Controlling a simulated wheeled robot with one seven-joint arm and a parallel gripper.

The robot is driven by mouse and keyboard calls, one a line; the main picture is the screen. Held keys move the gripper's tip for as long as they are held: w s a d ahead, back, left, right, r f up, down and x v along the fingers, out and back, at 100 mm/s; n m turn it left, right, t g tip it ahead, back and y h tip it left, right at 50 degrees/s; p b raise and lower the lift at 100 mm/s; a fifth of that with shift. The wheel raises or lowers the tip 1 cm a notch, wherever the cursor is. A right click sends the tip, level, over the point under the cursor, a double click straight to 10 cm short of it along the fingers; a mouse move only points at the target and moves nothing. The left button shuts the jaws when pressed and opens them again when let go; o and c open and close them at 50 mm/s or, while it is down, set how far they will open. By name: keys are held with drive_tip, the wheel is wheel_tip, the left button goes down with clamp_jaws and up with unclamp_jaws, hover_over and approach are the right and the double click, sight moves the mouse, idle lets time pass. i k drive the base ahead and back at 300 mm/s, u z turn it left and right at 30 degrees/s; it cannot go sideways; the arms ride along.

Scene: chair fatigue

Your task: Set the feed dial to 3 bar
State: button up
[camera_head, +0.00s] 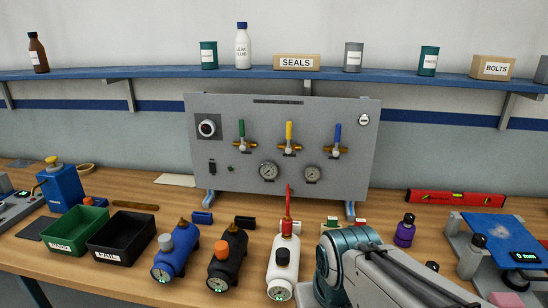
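A grey upright test panel (340,185) stands on the wooden bench. At its upper left is a dark square plate with a round black knob on a white dial face (208,128), which looks like the feed dial. Its scale marks and pointer are too small to read. Two round gauges, a left one (268,171) and a right one (312,174), sit low on the panel; their readings cannot be made out. My arm shows at the lower right of centre, well below and right of the dial. My gripper is not in view.
Green (241,129), yellow (289,132) and blue (337,134) valve levers stand upright on the panel. Blue (175,258), black (227,258) and white (284,262) cylinders stand in front, the white one with a tall red part. Green (75,228) and black (122,236) trays lie left.

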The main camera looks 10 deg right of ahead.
sight(207, 128)
drive_tip(key=z, duration=0.05)
drive_tip(key=k, duration=0.5)
drive_tip(key=u, duration=1.7)
drive_tip(key=i, duration=1.15)
drive_tip(key=z, duration=1.5)
